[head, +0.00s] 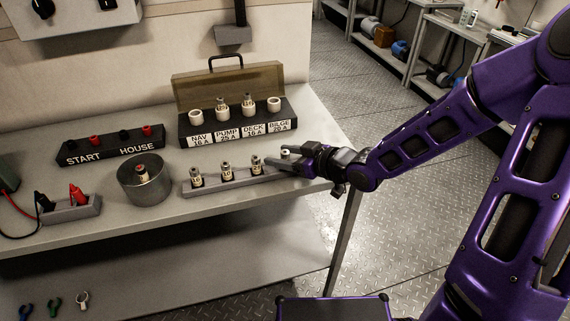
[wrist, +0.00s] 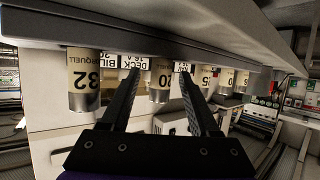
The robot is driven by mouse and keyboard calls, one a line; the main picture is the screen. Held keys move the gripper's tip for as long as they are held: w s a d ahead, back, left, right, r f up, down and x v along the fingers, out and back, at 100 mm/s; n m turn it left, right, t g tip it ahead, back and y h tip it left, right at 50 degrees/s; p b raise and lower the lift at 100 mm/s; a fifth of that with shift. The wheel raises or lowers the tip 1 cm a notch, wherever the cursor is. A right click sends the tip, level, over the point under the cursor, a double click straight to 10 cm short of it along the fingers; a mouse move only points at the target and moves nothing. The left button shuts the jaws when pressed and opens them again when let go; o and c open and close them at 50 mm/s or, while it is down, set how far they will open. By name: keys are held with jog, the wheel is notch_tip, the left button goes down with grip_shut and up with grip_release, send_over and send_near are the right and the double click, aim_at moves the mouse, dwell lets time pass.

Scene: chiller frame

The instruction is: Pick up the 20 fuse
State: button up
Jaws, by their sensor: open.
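Several cream fuses with metal caps stand upright in a grey rail (head: 215,187) on the bench. The 20 fuse appears to be the third from the left (head: 256,163); its label is only partly readable. The wrist view is upside down and shows this fuse (wrist: 160,80) between my two fingers. My gripper (head: 275,167) is open at the right end of the rail, reaching in from the right. I cannot tell whether the fingers touch the fuse. The 32 fuse (wrist: 84,80) is outside the fingers, and in the head view it stands behind my gripper (head: 285,154).
A fuse block (head: 182,130) with labelled sockets and a raised amber cover stands behind the rail. A round metal tin (head: 130,188) holding a fuse is left of the rail. The START/HOUSE terminal block (head: 110,150) is further left.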

jog(key=shift+x, duration=1.1)
grip_shut()
